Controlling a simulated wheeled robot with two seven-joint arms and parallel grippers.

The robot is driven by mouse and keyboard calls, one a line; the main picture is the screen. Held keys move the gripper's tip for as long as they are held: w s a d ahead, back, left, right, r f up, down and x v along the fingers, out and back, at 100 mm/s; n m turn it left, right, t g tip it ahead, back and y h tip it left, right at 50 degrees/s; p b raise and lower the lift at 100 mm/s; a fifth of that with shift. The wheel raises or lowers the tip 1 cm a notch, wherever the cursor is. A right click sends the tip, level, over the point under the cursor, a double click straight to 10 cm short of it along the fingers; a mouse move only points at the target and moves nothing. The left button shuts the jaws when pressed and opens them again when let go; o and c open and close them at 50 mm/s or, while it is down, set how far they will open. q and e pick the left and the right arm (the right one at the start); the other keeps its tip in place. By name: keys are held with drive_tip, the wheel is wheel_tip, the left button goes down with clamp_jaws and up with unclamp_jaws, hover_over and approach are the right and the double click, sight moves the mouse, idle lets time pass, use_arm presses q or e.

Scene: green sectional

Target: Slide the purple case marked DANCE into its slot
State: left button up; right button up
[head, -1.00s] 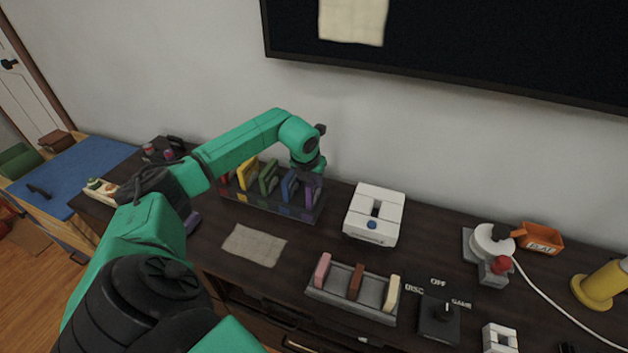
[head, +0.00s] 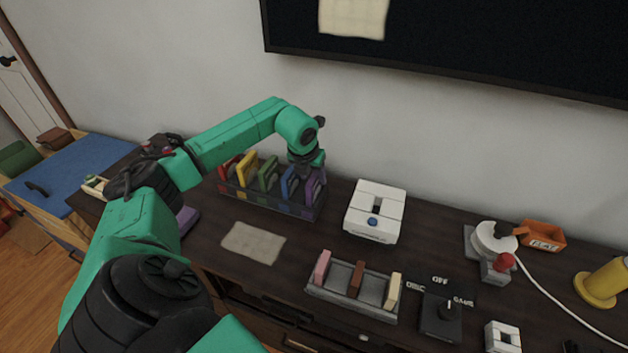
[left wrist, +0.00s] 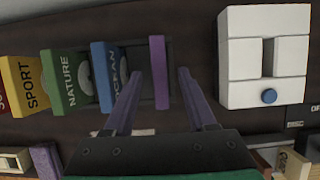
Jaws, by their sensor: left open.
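A purple case (head: 316,186) stands upright at the right end of the dark rack (head: 262,205), right of the blue case (head: 290,184). In the left wrist view the purple case (left wrist: 159,72) shows its narrow edge, and no lettering is readable. My left gripper (head: 308,172) is above that end of the rack. In the left wrist view its fingers (left wrist: 160,78) are open, one on each side of the purple case, with gaps visible. The left finger overlaps the blue OCEAN case (left wrist: 106,75) in the picture. My right gripper is out of view.
Green NATURE (left wrist: 64,80) and yellow SPORT (left wrist: 25,86) cases stand left of OCEAN. A white console (head: 375,212) is right of the rack. A grey rack (head: 352,291) and a cloth (head: 253,243) lie in front. Another purple object (head: 187,218) lies left.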

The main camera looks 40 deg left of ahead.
use_arm(q)
drive_tip(key=b+v, duration=0.1)
drive_tip(key=v, duration=1.1)
drive_tip(key=shift+f, duration=0.1)
